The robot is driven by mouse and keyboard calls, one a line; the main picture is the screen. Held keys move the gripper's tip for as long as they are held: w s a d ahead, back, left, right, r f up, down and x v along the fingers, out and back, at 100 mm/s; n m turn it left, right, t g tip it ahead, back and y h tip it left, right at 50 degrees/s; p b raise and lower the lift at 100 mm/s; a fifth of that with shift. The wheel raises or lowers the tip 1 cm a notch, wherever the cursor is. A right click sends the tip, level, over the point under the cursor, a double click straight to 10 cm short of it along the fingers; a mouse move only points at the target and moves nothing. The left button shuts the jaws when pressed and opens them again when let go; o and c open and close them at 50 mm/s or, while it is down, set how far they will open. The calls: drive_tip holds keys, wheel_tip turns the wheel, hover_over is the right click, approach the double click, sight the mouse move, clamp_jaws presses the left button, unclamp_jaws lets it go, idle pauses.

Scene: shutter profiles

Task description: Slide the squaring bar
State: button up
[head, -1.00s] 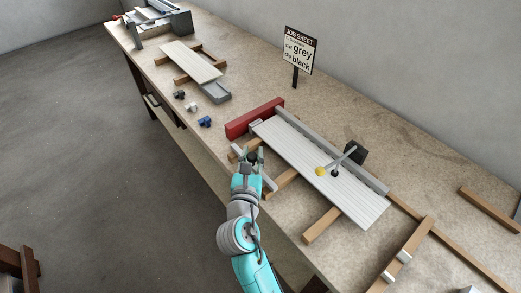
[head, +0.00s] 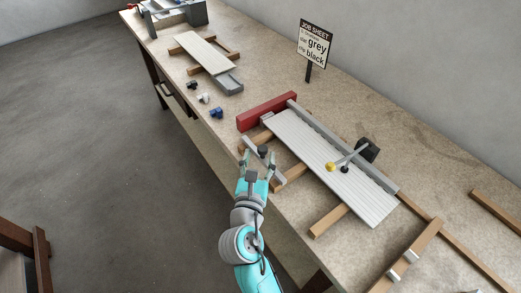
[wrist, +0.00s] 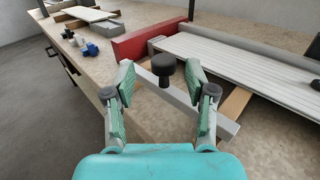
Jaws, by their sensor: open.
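The squaring bar is a light grey bar (wrist: 221,123) with a black knob (wrist: 165,70) standing on it. In the head view the bar (head: 277,174) lies aslant by the near left end of the white ribbed shutter profile (head: 330,168). The profile also shows in the wrist view (wrist: 240,58). My gripper (wrist: 160,75) is open, with one finger on each side of the knob. I see gaps between the knob and both fingers. In the head view my gripper (head: 259,158) partly covers the bar.
A red block (head: 266,111) stands at the profile's far left end. A lever with a yellow knob (head: 330,167) and a black block (head: 368,149) lies over the profile. Wooden rails (head: 415,250) and small clamps (head: 216,112) are on the bench. A job sheet (head: 314,43) stands behind.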

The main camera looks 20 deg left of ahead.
drive_tip(key=s+d, duration=0.1)
drive_tip(key=s, duration=0.7)
drive_tip(key=shift+s, duration=0.2)
